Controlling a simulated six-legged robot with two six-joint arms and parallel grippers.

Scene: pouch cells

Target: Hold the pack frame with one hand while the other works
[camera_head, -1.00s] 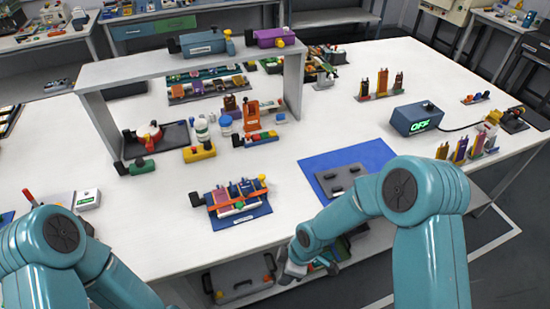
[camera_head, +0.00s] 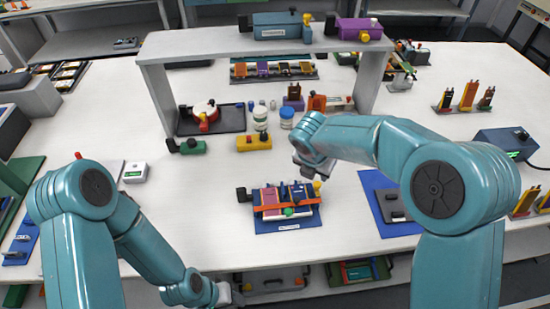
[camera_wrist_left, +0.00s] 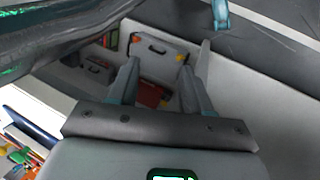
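The pack frame (camera_head: 287,211) lies on the table in the head view, on a blue base with an orange bar across it and coloured cells in it. My right gripper (camera_head: 314,172) hangs just above or behind the frame's far right corner; its fingers are small and dark, and I cannot tell whether it touches. My left gripper (camera_head: 232,294) is low at the table's front edge, nearer than the frame and apart from it. In the left wrist view its two fingers (camera_wrist_left: 160,82) are spread with nothing between them.
A blue mat (camera_head: 408,227) with a grey plate lies right of the frame, partly behind my right arm. A yellow block (camera_head: 254,143) and white jars (camera_head: 260,118) stand behind it. A grey raised shelf (camera_head: 230,42) spans the back. Cases (camera_wrist_left: 160,52) sit below the table.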

